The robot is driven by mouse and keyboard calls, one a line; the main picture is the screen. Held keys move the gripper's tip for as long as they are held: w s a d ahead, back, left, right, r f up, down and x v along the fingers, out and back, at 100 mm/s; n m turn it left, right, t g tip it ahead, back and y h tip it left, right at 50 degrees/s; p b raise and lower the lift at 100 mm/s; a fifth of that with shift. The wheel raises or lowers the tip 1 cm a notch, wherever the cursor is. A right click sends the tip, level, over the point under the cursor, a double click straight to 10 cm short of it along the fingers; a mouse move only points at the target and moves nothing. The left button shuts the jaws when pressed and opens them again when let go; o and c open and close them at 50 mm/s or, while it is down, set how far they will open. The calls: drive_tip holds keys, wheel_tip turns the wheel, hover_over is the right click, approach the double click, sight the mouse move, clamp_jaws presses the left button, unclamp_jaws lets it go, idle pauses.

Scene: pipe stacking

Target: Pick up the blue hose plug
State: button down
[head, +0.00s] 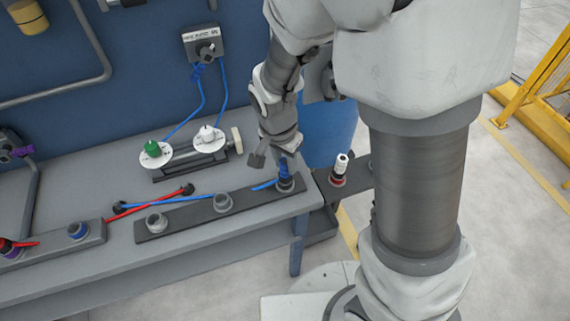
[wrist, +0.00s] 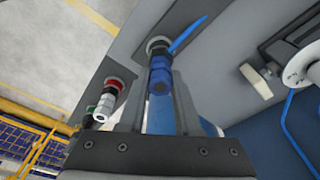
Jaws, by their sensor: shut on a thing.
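The blue hose plug (head: 284,169) stands upright at the right end of the dark socket strip, with a short blue hose tail at its side. In the wrist view the blue plug (wrist: 160,75) sits between my fingers, at the grey socket ring. My gripper (head: 268,158) is at the plug, low over the bench's right end. In the wrist view my gripper (wrist: 158,90) is shut on the plug. The plug's lower end is at the socket; I cannot tell whether it is clear of it.
The dark strip (head: 185,219) has two empty grey sockets. A red and a blue hose lie behind it. A fixture with green and white knobs (head: 190,160) stands further back. A white and red plug (head: 339,168) stands on a side ledge to the right.

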wheel_tip(320, 180, up, 4)
drive_tip(key=shift+s+r+p, duration=0.1)
drive_tip(key=shift+r+p, duration=0.15)
drive_tip(key=shift+p, duration=0.2)
drive_tip(key=s+d+r, duration=0.1)
drive_tip(key=s+r, duration=0.2)
drive_tip(key=s, duration=0.2)
drive_tip(key=s+d+r+p, duration=0.1)
drive_tip(key=s+d+r, duration=0.1)
drive_tip(key=s, duration=0.4)
drive_tip(key=shift+d+r, duration=0.2)
drive_tip(key=shift+r, duration=0.45)
drive_tip(key=shift+r, duration=0.1)
wheel_tip(320, 180, up, 8)
drive_tip(key=p, duration=0.7)
